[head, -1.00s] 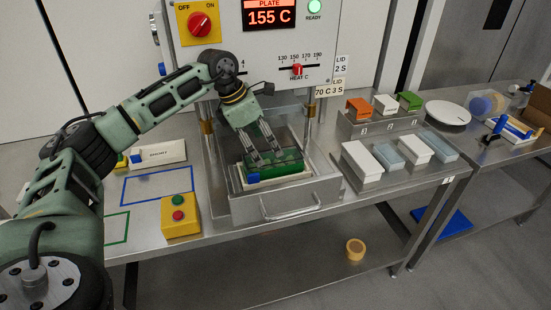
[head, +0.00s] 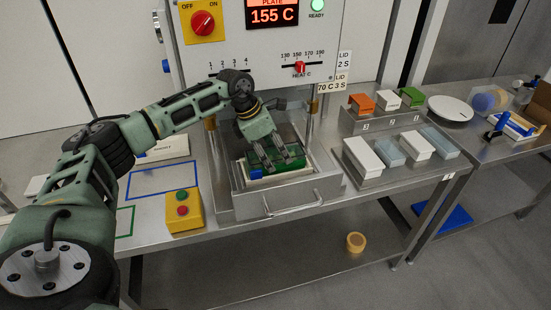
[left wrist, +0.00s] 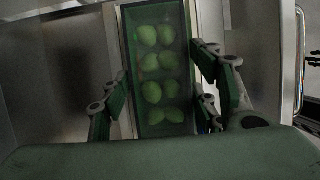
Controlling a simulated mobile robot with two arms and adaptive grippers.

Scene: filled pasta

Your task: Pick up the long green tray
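The long green tray (head: 290,159) sits in the open metal drawer of the sealing machine, on a pale holder (head: 282,175) with a small blue block at its left end. In the left wrist view the tray (left wrist: 161,125) is long and holds several green filled pasta pieces under what looks like a clear cover. My left gripper (head: 277,168) reaches down over the tray. Its fingers (left wrist: 160,100) stand apart, one on each side of the tray; I cannot tell whether they touch it. My right gripper is not in view.
The metal drawer (head: 245,205) has a front handle and walls around the tray. A yellow button box (head: 184,222) stands to its left, beside a blue outline (head: 160,193). White and grey boxes (head: 362,158) stand to its right. The machine's panel (head: 265,50) rises behind.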

